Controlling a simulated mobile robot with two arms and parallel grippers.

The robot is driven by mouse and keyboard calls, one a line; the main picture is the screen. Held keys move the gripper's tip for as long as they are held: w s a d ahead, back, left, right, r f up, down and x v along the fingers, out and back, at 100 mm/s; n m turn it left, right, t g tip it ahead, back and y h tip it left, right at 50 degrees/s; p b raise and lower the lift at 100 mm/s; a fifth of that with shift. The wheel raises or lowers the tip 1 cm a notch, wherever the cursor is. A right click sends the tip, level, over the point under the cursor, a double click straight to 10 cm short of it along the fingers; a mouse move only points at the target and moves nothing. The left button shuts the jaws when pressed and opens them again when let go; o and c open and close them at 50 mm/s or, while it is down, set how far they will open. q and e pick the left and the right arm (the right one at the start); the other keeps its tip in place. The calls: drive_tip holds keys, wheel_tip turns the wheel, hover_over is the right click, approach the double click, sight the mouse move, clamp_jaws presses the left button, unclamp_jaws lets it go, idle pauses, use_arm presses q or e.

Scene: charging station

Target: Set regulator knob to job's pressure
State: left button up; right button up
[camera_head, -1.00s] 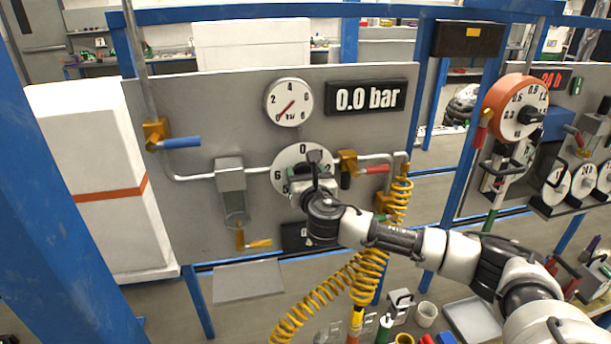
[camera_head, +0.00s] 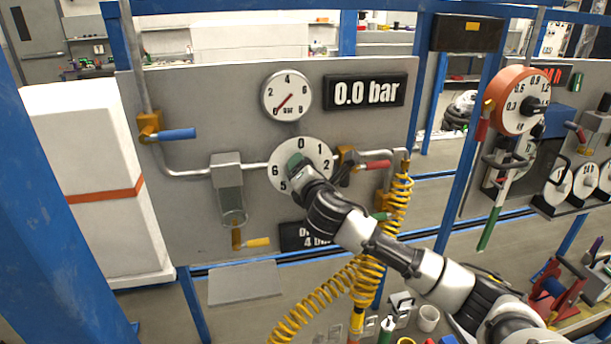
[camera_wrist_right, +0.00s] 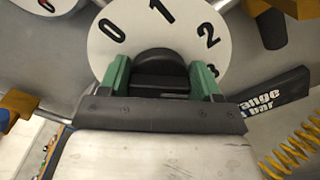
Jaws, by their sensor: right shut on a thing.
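The regulator dial (camera_head: 318,152) is a white disc with black numbers on the grey panel. Its black knob (camera_wrist_right: 160,68) sits between the green fingers of my right gripper (camera_wrist_right: 160,80), which is shut on it. In the head view my right gripper (camera_head: 296,162) covers the knob and the dial's lower middle. The knob's pointer is hidden. The round gauge (camera_head: 287,95) above has its red needle at 0, and the display (camera_head: 365,92) reads 0.0 bar. A dark plate (camera_head: 295,236) below the dial is partly covered; "4 bar" shows on it. My left gripper is not in view.
A blue-handled valve (camera_head: 177,134) is at the left, and a red-handled valve (camera_head: 376,165) is close right of the dial. A yellow coiled hose (camera_head: 335,285) hangs below my right arm. A yellow-handled drain (camera_head: 257,242) sits under the filter bowl (camera_head: 232,205).

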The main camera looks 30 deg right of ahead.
drive_tip(key=m, duration=0.1)
drive_tip(key=m+b, duration=0.1)
drive_tip(key=m, duration=0.2)
drive_tip(key=shift+d+f+m, duration=0.1)
drive_tip(key=shift+f+m, duration=0.15)
drive_tip(key=shift+m, duration=0.05)
drive_tip(key=shift+m+b, duration=0.7)
drive_tip(key=shift+m, duration=1.2)
drive_tip(key=o, duration=0.9)
